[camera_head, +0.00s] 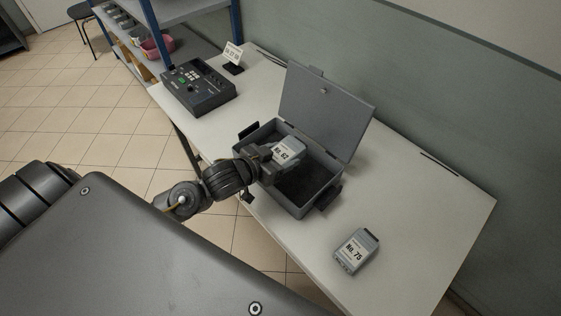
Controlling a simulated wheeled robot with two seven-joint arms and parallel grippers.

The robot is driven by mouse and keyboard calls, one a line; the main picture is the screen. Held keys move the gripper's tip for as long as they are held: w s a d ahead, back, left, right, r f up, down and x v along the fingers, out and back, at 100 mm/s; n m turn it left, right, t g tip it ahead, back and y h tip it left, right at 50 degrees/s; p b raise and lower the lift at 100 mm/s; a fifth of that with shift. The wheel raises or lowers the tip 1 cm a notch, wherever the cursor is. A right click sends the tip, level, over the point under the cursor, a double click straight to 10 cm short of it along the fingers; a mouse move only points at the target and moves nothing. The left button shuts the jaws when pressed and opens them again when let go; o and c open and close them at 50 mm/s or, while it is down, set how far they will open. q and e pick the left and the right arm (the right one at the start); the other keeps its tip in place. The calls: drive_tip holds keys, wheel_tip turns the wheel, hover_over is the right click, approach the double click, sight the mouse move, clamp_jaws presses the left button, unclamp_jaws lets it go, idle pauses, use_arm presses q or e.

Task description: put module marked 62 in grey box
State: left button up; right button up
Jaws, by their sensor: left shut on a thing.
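The grey module marked No. 62 (287,151) is held over the open grey box (318,199), toward its left part. Its label faces up toward the camera. My left gripper (270,160) is shut on the module; its arm reaches in across the box's near-left wall. Whether the module touches the box floor cannot be told. The box stands on the table with its lid (322,108) raised at the back, and the visible part of its inside is dark and empty. My right gripper is not in view.
Another grey module marked No. 75 (356,251) lies on the white table (405,222) to the right of the box. A dark device with buttons (198,88) and a small sign card (233,54) stand at the table's far left. A shelf with bins (157,46) is behind. The table's right part is mostly clear.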

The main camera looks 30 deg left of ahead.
sight(281, 155)
use_arm(q)
drive_tip(key=w+f, duration=0.1)
drive_tip(key=w+a+f, duration=0.1)
drive_tip(key=w+f, duration=0.1)
drive_tip(key=f, duration=0.1)
drive_tip(key=shift+a, duration=0.25)
wheel_tip(281, 155, down, 3)
drive_tip(key=shift+a+f, duration=0.1)
drive_tip(key=shift+f, duration=0.05)
